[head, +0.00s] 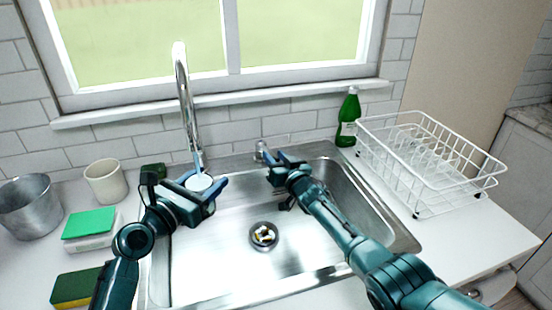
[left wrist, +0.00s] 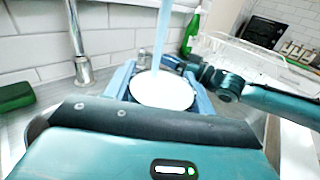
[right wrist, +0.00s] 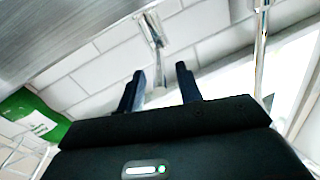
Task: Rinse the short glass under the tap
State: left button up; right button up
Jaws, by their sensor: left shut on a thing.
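My left gripper (head: 209,184) is shut on the short glass (head: 200,182) and holds it upright under the tap (head: 186,100). In the left wrist view the glass (left wrist: 162,91) shows as a pale round shape between the fingers. A bluish stream of water (left wrist: 162,40) runs from the spout down into it. My right gripper (head: 277,167) is open and empty by the tap's lever (head: 262,152) behind the sink. In the right wrist view the lever (right wrist: 155,38) lies just beyond the two parted fingertips (right wrist: 158,80), not visibly gripped.
A green bottle (head: 348,118) and a white dish rack (head: 430,165) stand at right. A cup (head: 105,182), metal bucket (head: 28,205) and sponges (head: 90,223) crowd the left counter.

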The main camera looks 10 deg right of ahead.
pick_arm(q)
jog(key=shift+r, duration=0.1)
pick_arm(e)
grip_shut()
dwell(0.3)
jog(key=shift+a, duration=0.1)
jog(key=h, duration=0.1)
jog(key=a+m+h, duration=0.1)
jog(key=a+m+t+h, duration=0.1)
jog(key=shift+s+r+h, duration=0.25)
jog(key=shift+h, duration=0.05)
jog(key=shift+d, duration=0.1)
dwell(0.4)
grip_release()
jog(key=shift+f, duration=0.2)
